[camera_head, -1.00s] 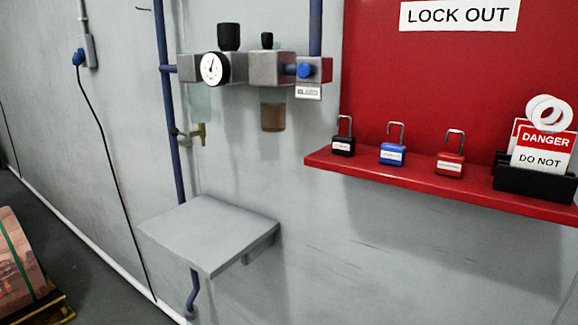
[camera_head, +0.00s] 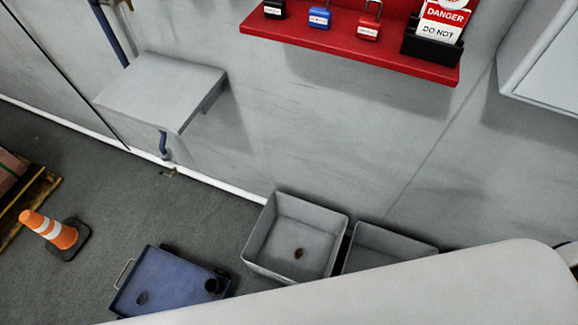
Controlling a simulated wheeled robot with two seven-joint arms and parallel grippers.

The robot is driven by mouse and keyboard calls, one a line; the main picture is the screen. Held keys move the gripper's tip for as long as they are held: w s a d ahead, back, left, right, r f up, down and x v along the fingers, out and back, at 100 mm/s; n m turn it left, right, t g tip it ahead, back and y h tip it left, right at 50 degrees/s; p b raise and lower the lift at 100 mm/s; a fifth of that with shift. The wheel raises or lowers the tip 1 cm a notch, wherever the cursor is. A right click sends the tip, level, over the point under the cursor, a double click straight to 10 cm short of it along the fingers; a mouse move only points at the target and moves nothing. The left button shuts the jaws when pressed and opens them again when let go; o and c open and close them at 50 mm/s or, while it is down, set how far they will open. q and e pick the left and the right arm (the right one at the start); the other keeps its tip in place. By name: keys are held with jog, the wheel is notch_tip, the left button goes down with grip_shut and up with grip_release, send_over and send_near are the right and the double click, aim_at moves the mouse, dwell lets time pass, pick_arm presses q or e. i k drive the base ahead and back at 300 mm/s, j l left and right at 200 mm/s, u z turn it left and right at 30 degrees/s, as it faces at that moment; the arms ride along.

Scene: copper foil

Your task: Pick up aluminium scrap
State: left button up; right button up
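I cannot make out any piece that is clearly aluminium scrap. A small reddish-brown piece (camera_head: 298,253) lies on the floor of the left grey bin (camera_head: 262,222), which stands against the wall. The right grey bin (camera_head: 398,236) stands beside it, and its inside is partly hidden. A blue tray-like cart (camera_head: 165,270) stands left of the bins, with a small dark item (camera_head: 142,298) and a dark round cup-like thing (camera_head: 213,285) on it. Neither of my grippers is in view.
An orange and white cone (camera_head: 50,230) stands at the left, near a wooden pallet (camera_head: 30,203). A grey wall shelf (camera_head: 160,85) is empty. A red shelf (camera_head: 345,48) holds padlocks and danger tags. A white cabinet (camera_head: 545,60) is at the right.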

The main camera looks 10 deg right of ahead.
aim_at(141, 300)
jog(key=k+j, duration=0.15)
jog(key=k, duration=0.25)
jog(key=k+j, duration=0.15)
jog(key=k, duration=0.25)
jog(key=k+j, duration=0.15)
jog(key=k, duration=0.3)
jog(key=k+j, duration=0.2)
jog(key=k, duration=0.2)
